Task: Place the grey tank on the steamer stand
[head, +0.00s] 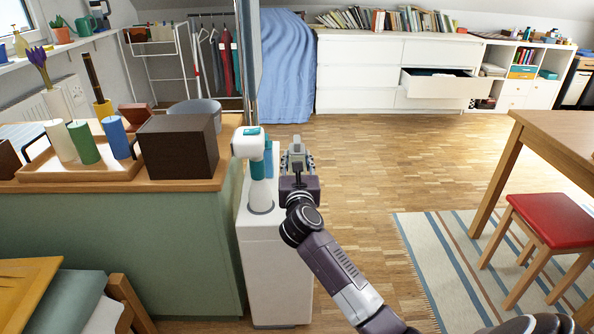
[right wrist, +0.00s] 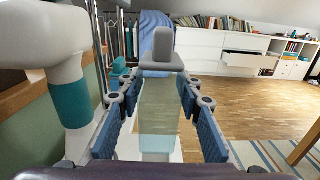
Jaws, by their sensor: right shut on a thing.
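The grey tank (right wrist: 158,100) has a see-through body and a grey cap, and it sits between the blue finger pads of my right gripper (right wrist: 160,105) in the right wrist view. In the head view the right gripper (head: 297,162) is above the right side of a white cabinet, with the tank's grey top (head: 296,148) showing. The white and teal steamer stand (head: 261,185) is upright on that cabinet, just left of the gripper. It also shows in the right wrist view (right wrist: 68,95). The tank's bottom is hard to make out. My left gripper is not in view.
The white cabinet (head: 278,265) is narrow and stands against a green counter. A dark brown box (head: 179,146) and a wooden tray (head: 75,171) with candles are on the counter. A table (head: 560,135) and red stool (head: 556,220) are right.

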